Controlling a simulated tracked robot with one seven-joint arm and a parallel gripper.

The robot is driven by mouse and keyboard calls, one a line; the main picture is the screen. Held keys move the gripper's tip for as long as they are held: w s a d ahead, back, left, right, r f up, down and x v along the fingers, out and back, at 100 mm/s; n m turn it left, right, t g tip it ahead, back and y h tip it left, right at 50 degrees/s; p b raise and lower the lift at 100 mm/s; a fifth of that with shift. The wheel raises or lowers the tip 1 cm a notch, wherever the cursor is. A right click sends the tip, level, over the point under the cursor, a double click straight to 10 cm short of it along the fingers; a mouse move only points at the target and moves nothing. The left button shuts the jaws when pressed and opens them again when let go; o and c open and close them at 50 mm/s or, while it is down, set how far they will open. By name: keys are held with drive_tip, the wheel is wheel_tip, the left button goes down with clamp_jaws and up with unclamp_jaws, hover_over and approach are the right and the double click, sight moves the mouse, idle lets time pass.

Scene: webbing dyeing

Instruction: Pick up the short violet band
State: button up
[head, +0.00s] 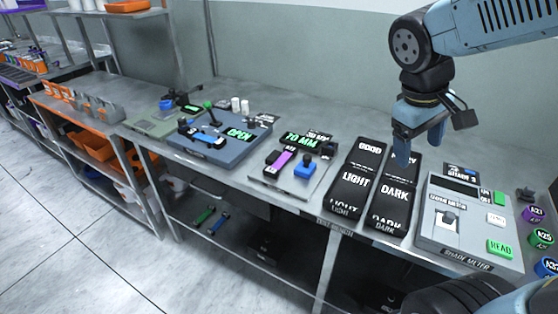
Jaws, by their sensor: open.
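A short violet band (281,162) lies on the grey plate of the gauge marked 70 MM (302,141), on the bench near the middle of the view. Black parts sit against it at its near end, and a blue block (304,172) is just to its right. My gripper (409,158) hangs pointing down at the upper right, above the dark bins, to the right of the violet band and apart from it. It is open, and nothing shows between its fingers.
Black bins (355,187) marked LIGHT and DARK stand right of the gauge. A grey shade meter (455,232) is at the right. A blue-grey fixture with a green OPEN display (240,135) stands left. The bench behind the gauge has some free room.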

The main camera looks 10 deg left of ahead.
drive_tip(key=w+a+f+n+h, duration=0.4)
drive_tip(key=a+f+n, duration=0.1)
drive_tip(key=a+n, duration=0.1)
drive_tip(key=n+t, duration=1.5)
drive_tip(key=n, duration=0.4)
approach(268, 173)
drive_tip(key=x, duration=1)
drive_tip(key=shift+s, duration=0.1)
drive_tip(key=shift+c, duration=0.3)
drive_tip(key=c, duration=1.2)
